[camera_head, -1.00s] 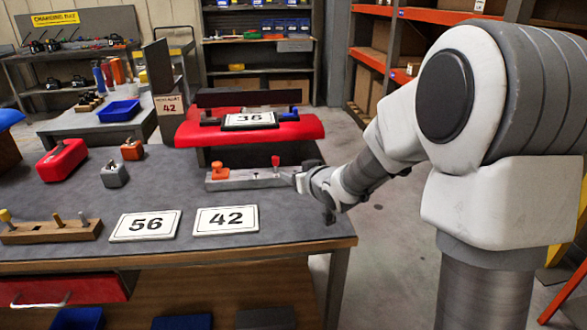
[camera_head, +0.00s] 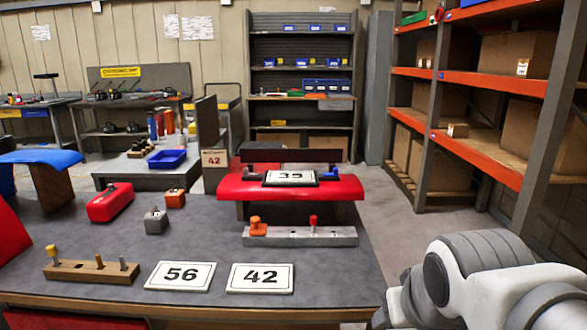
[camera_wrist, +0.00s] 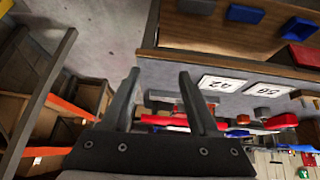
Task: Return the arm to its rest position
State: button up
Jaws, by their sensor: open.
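My arm (camera_head: 485,285) shows at the lower right of the head view, beside the right end of the grey workbench (camera_head: 330,273). My gripper (camera_wrist: 155,95) shows in the wrist view with its two dark fingers apart and nothing between them. In the head view the gripper is not clearly visible.
On the bench are plates 56 (camera_head: 180,276) and 42 (camera_head: 260,278), a wooden peg block (camera_head: 92,271), a grey pegged bar (camera_head: 300,236) and a red kart nose (camera_head: 235,190) bearing a plate. Orange shelving (camera_head: 470,143) stands at right. Floor (camera_head: 400,225) between is clear.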

jog(key=s+a+g, duration=0.1)
jog(key=s, duration=0.5)
notch_tip(320, 180, up, 18)
jog(key=p, duration=1.9)
jog(key=shift+w+r+y, duration=0.2)
jog(key=shift+w+y, duration=0.1)
jog(key=shift+w, duration=0.1)
